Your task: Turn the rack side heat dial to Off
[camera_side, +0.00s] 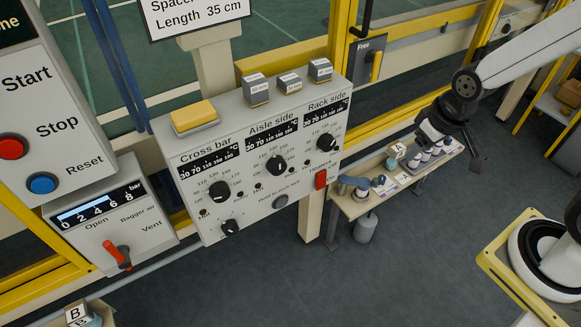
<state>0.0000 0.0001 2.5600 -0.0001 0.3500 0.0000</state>
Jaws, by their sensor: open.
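The rack side heat dial (327,142) is a black round knob under the "Rack side" label, at the right of the grey control panel (245,215). Its exact setting is too small to read. The aisle side dial (276,165) and the cross bar dial (219,191) sit to its left, each under its own label and black scale strip. My gripper (450,140) is dark and open, to the right of the panel and clear of the rack side dial. Nothing shows between its fingers.
A red heaters switch (320,179) sits just below the rack side dial. Three small labelled blocks (290,83) and a yellow-topped box (194,116) stand on the panel top. A low bench (355,208) with several small items lies below my gripper.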

